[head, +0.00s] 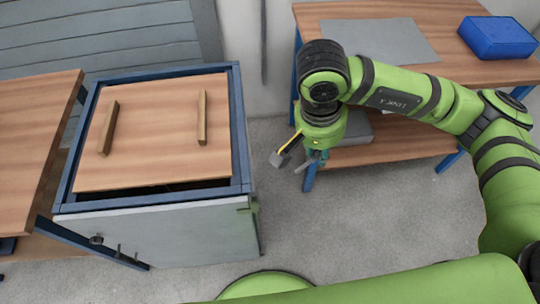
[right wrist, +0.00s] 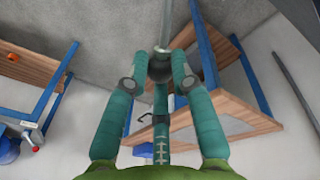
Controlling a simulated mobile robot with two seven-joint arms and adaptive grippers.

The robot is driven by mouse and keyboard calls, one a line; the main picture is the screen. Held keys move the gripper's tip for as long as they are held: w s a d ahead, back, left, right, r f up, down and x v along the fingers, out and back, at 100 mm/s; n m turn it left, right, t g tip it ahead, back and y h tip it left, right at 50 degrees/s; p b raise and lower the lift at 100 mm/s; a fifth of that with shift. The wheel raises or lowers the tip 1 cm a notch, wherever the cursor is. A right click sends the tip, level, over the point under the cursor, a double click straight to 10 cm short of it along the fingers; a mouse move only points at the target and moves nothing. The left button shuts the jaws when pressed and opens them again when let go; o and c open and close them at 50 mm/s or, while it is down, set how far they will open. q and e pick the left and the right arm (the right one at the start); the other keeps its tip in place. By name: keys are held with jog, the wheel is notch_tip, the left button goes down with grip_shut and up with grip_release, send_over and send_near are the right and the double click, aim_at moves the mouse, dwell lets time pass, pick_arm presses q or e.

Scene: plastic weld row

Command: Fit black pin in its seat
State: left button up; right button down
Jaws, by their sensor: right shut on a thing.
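My right gripper (head: 314,160) is low over the floor, to the right of the wooden-topped cabinet and apart from it. Its teal fingers (right wrist: 158,68) are shut on a dark knob-like piece with a grey shank, which I take for the black pin (right wrist: 160,68). The shank points away from the fingers. In the head view the held piece is small and partly hidden by the fingers. The cabinet (head: 160,240) has a blue frame and small fittings (head: 97,239) on its front. I cannot tell which is the pin's seat. My left gripper is not in view.
A wooden bench (head: 460,68) with blue legs and a lower shelf stands behind my right arm. It carries a grey sheet (head: 390,38) and a blue box (head: 497,38). Another wooden table (head: 35,150) adjoins the cabinet's left. Grey floor (head: 350,225) is clear right of the cabinet.

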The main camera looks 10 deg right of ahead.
aim_at(301, 167)
jog(key=shift+s+a+m+h, duration=0.15)
jog(key=shift+a+m+h, duration=0.4)
jog(key=shift+m, duration=0.25)
jog(key=a+m, duration=0.1)
jog(key=m, duration=0.1)
jog(key=s+a+m+g+h, duration=0.1)
jog(key=m, duration=0.1)
jog(key=a+m+h, duration=0.1)
jog(key=shift+s+a+f+m+g, duration=0.15)
jog(key=shift+s+a+m+g, duration=0.15)
jog(key=shift+a+m, duration=0.1)
jog(key=s+a+r+m+g+y+p, duration=0.1)
jog(key=a+m+y, duration=0.3)
jog(key=m+y, duration=0.95)
jog(key=a+m+g+y+p, duration=0.1)
jog(key=a+m+y, duration=0.2)
jog(key=m+y, duration=1.05)
jog(key=f+m+h+b, duration=0.2)
jog(key=h, duration=0.1)
jog(key=f+m+h+b, duration=0.3)
jog(key=shift+s+a, duration=0.2)
jog(key=shift+r+p, duration=0.1)
jog(key=shift+p, duration=0.55)
